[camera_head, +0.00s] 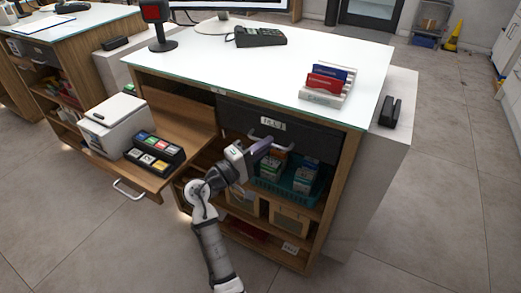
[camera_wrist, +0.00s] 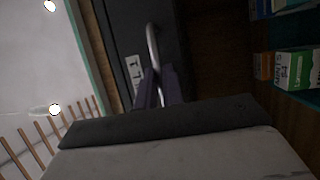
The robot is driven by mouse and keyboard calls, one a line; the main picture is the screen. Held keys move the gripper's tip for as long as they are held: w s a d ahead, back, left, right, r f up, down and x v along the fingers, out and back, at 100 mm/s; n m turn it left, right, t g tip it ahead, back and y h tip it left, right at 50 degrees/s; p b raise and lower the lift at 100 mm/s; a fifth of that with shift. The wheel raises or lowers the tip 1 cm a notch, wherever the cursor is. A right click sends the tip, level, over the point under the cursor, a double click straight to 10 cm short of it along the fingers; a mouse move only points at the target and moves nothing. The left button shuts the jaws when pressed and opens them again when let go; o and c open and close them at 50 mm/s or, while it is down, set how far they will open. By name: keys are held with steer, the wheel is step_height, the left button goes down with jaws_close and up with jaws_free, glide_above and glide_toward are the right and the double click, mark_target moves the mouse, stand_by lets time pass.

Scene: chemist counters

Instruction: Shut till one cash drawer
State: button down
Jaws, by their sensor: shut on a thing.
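The till one cash drawer (camera_head: 308,143) is a dark front with a white label, under the glass-topped counter. It looks close to flush with the counter front, though I cannot tell if a small gap remains. In the wrist view its dark front (camera_wrist: 123,30) carries the label and a metal bar handle (camera_wrist: 152,42). My gripper (camera_head: 266,145) is at the handle, reaching up from below. In the wrist view my gripper (camera_wrist: 158,88) has its two dark fingers shut on the handle, one on each side. The fingers hide part of the handle.
Below the drawer, a teal basket (camera_head: 308,190) holds boxes. A card terminal (camera_head: 259,36) and card rack (camera_head: 327,86) stand on the counter.

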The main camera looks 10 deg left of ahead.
steer(key=shift+w+r, duration=0.15)
steer(key=shift+w, duration=0.05)
steer(key=c, duration=1.5)
jaws_free()
steer(key=shift+w+d, duration=0.1)
steer(key=b+v, duration=0.2)
steer(key=v, duration=1.2)
